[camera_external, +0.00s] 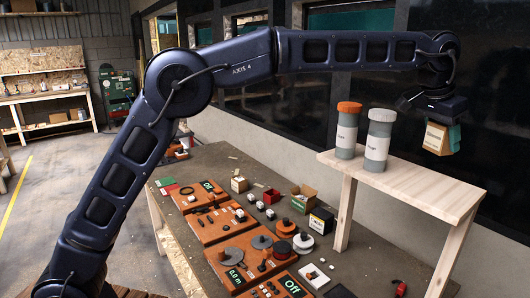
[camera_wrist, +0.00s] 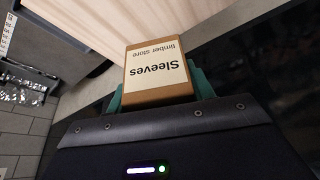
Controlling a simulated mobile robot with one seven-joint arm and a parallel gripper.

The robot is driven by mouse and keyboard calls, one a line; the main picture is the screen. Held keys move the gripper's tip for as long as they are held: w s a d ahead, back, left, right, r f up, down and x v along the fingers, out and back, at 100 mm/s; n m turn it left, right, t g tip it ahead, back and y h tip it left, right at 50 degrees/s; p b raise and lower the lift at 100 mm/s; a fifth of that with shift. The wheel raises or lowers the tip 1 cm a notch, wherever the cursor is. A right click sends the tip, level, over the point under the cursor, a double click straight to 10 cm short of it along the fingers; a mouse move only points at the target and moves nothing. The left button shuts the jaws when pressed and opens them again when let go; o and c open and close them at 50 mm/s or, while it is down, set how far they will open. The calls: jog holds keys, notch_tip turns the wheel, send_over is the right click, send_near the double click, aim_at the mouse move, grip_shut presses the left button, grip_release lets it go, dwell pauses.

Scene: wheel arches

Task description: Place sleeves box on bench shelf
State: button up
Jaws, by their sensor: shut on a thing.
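The sleeves box (camera_external: 437,138) is a small cardboard box with a cream label. In the wrist view the box (camera_wrist: 158,75) shows the words "Sleeves" and "timber store". My gripper (camera_external: 446,126) is shut on it, with teal fingers on its sides. In the external view the box is at the far edge of the wooden bench shelf (camera_external: 425,187), right of the two jars; whether it touches the shelf, I cannot tell. The pale shelf wood (camera_wrist: 95,25) shows beyond the box in the wrist view.
An orange-lidded jar (camera_external: 347,135) and a grey-white-lidded jar (camera_external: 378,145) stand on the shelf's left part. The shelf's right part is clear. Below, the workbench (camera_external: 235,165) holds orange trays (camera_external: 215,223), discs and small boxes. A dark window wall stands behind.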

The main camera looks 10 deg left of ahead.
aim_at(433, 137)
jog(key=shift+f, duration=3.45)
jog(key=shift+f, duration=0.1)
jog(key=o, duration=1)
jog(key=v, duration=1.2)
jog(key=shift+w, duration=0.1)
